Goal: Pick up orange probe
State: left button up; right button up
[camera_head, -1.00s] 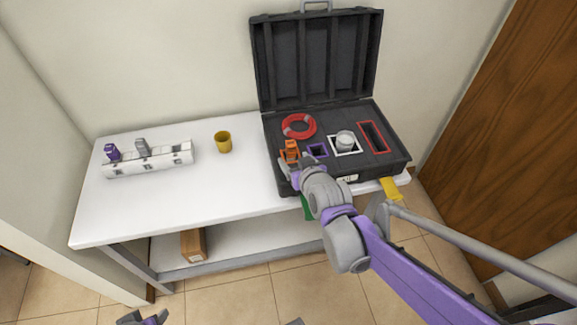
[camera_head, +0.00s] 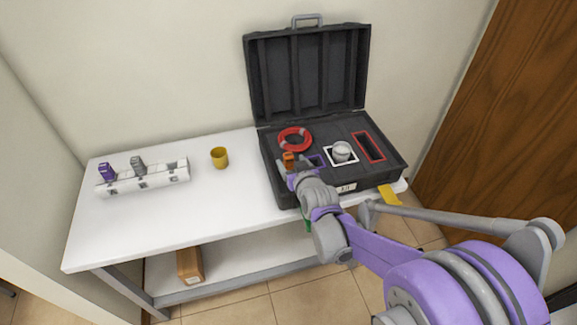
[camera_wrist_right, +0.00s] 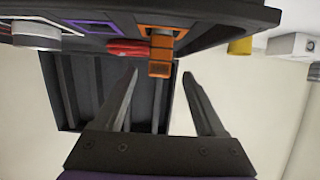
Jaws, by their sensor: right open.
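The orange probe (camera_head: 288,158) stands upright at the front left of the open black case (camera_head: 345,188), partly hidden behind my right gripper (camera_head: 286,170). In the right wrist view, which is upside down, the orange probe (camera_wrist_right: 160,56) points out of its orange-framed slot. My right gripper (camera_wrist_right: 160,75) is open. Its two fingers flank the probe's end with space on both sides, and nothing is held. My left gripper is not in view.
The case also holds a red ring (camera_head: 295,139), a white round part (camera_head: 341,151) and a red-framed slot (camera_head: 369,147). A yellow cup (camera_head: 219,157) and a white rack (camera_head: 143,181) with purple and grey probes stand on the table (camera_head: 220,215), clear in front.

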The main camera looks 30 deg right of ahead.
aim_at(290, 160)
jog(key=x, duration=0.4)
jog(key=shift+w+d+f, duration=0.15)
jog(key=shift+w+f, duration=0.05)
grip_shut()
